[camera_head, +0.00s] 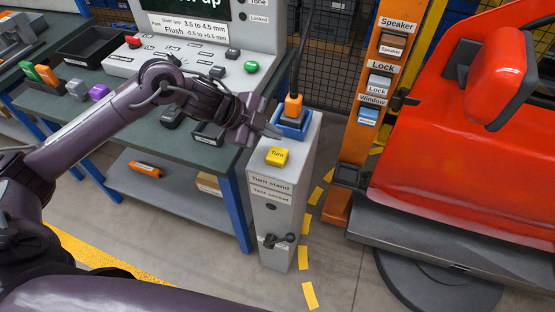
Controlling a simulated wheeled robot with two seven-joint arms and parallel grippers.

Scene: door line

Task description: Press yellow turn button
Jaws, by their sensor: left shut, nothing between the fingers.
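The yellow turn button (277,157), lettered "Turn", sits on the top of a grey pedestal (283,205) marked "Turn stand" and "Tool socket". My left gripper (277,130) is shut and empty. In the picture its fingertips are just above the button, near the back left of the pedestal top. The button's face is uncovered, and I see no contact. An orange tool (293,106) stands in a blue holder (292,123) behind the button, close to my fingertips. My right gripper is not in view.
A workbench (155,140) with a control panel, trays and coloured blocks is at the left, under my left arm. A red car door (470,150) is at the right on a round base (440,285). An orange post (362,120) with labelled parts stands between pedestal and door.

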